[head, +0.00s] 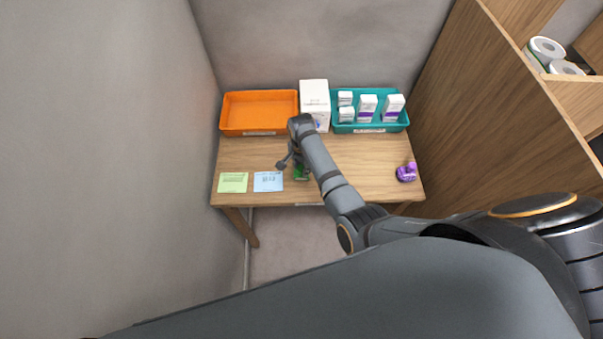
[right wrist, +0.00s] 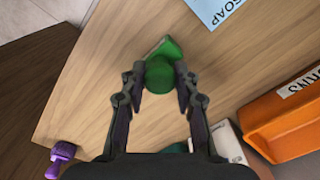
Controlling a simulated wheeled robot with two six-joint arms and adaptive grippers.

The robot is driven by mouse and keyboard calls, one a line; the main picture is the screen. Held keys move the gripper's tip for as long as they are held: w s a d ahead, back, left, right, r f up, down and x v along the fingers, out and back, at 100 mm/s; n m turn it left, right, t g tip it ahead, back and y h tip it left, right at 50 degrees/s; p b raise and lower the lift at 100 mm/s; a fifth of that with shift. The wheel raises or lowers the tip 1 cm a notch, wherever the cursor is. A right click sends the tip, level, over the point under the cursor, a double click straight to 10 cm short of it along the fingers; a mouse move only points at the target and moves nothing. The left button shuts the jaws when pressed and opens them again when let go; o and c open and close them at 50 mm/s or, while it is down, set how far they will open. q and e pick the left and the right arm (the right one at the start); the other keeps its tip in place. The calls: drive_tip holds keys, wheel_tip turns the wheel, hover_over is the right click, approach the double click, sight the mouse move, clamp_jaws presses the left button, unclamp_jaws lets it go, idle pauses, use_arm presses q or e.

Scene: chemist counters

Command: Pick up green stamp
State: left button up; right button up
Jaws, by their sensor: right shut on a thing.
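The green stamp (head: 301,175) stands on the wooden table near its front edge, just right of the blue card, partly hidden by my right arm in the head view. In the right wrist view the stamp (right wrist: 161,72) shows a round green knob and a wider green base. My right gripper (head: 294,164) is at the stamp, coming from above. In the right wrist view its fingers (right wrist: 158,78) are on both sides of the knob, shut on it. Whether the base is clear of the table cannot be told. My left gripper is not in view.
The table (head: 245,152) holds an orange tray (head: 225,118), a white box (head: 315,98) and a teal tray (head: 370,128) with several small boxes at the back. A purple stamp (head: 406,172) stands front right. Green (head: 233,182) and blue (head: 268,181) cards lie front left.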

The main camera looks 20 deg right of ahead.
clamp_jaws()
drive_tip(key=shift+r, duration=0.1)
drive_tip(key=shift+w+r, duration=0.1)
drive_tip(key=shift+r, duration=0.25)
drive_tip(key=s+d+r, duration=0.6)
drive_tip(key=s+r, duration=0.6)
drive_tip(key=shift+s+d+b, duration=0.2)
drive_tip(key=shift+d+b, duration=0.15)
drive_tip(key=shift+b, duration=0.1)
